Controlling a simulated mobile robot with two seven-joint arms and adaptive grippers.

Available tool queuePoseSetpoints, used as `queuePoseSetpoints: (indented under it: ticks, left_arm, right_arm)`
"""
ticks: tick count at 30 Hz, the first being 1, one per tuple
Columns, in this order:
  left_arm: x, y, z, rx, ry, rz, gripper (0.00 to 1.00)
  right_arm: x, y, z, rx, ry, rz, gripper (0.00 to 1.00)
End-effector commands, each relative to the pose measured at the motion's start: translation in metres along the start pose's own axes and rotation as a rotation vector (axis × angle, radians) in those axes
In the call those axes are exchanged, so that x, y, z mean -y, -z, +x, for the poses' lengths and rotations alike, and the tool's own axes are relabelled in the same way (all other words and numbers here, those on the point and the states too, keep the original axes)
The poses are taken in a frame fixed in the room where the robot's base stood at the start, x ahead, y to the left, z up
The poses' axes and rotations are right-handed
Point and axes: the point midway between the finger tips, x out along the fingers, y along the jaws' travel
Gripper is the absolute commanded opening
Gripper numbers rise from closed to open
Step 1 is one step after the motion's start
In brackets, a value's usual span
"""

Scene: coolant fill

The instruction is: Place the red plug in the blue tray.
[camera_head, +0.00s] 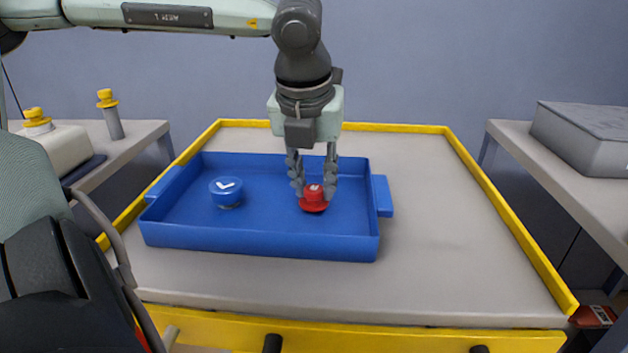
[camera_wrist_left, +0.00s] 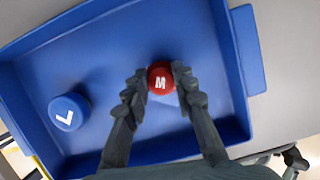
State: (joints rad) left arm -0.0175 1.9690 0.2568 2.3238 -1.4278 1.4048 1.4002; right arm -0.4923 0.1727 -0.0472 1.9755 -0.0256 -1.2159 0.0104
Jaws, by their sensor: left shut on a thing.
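The red plug (camera_head: 314,198) has a wide base and a white mark on top. It is between the fingers of my left gripper (camera_head: 313,187), inside the blue tray (camera_head: 260,247), right of its middle. The left gripper points down and is shut on the plug. In the left wrist view the red plug (camera_wrist_left: 160,79) shows between the fingertips (camera_wrist_left: 161,88), over the floor of the blue tray (camera_wrist_left: 215,75). I cannot tell for sure whether its base touches the tray floor.
A blue cap (camera_head: 226,190) with a white tick stands in the tray's left part. The grey table (camera_head: 440,230) has a raised yellow edge (camera_head: 510,220) and is clear right of the tray. Side benches hold a grey case (camera_head: 590,140) and yellow-capped containers (camera_head: 111,115).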

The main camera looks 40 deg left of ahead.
Motion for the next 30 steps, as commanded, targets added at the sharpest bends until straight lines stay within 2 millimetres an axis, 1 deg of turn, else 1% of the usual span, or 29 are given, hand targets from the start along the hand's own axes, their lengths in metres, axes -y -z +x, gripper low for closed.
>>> queuePoseSetpoints:
  ticks: [1, 5, 6, 13, 16, 17, 18, 19, 20, 24, 30]
  left_arm:
    - [0.0, 0.0, 0.0, 0.0, 0.0, 0.0, 0.29]
    - [0.0, 0.0, 0.0, 0.0, 0.0, 0.0, 0.45]
    - [0.0, 0.0, 0.0, 0.0, 0.0, 0.0, 0.46]
    - [0.0, 0.0, 0.0, 0.0, 0.0, 0.0, 0.46]
    - [0.0, -0.001, -0.003, 0.0, 0.0, 0.0, 0.46]
    - [0.0, -0.001, -0.004, 0.0, 0.0, 0.0, 0.46]
    - [0.0, -0.002, -0.005, 0.0, 0.0, 0.0, 0.46]
    - [0.0, -0.002, -0.009, 0.004, 0.001, 0.0, 0.46]
    - [0.0, -0.003, -0.014, 0.006, 0.001, -0.001, 0.46]
    - [0.0, -0.003, -0.045, 0.008, 0.0, -0.001, 0.46]
    - [0.0, -0.002, -0.089, 0.006, 0.0, -0.001, 0.46]
  right_arm:
    - [-0.001, 0.003, -0.004, -0.007, -0.001, 0.0, 0.4]
    - [-0.002, 0.004, -0.005, -0.009, -0.003, 0.002, 0.4]
    - [-0.002, 0.003, -0.005, -0.008, -0.003, 0.002, 0.4]
    - [-0.003, -0.003, -0.001, 0.007, -0.004, 0.003, 0.4]
    - [-0.003, -0.003, -0.003, 0.005, -0.003, 0.002, 0.4]
    - [-0.003, -0.004, -0.002, 0.004, -0.002, 0.001, 0.4]
    - [-0.002, -0.007, 0.005, 0.012, 0.0, -0.002, 0.4]
    - [-0.002, -0.009, 0.01, 0.015, 0.0, -0.003, 0.4]
    - [-0.001, -0.01, 0.01, 0.017, 0.001, -0.003, 0.4]
    - [-0.001, -0.006, 0.007, 0.007, 0.001, -0.002, 0.4]
    - [0.0, -0.005, 0.007, 0.005, 0.003, -0.001, 0.4]
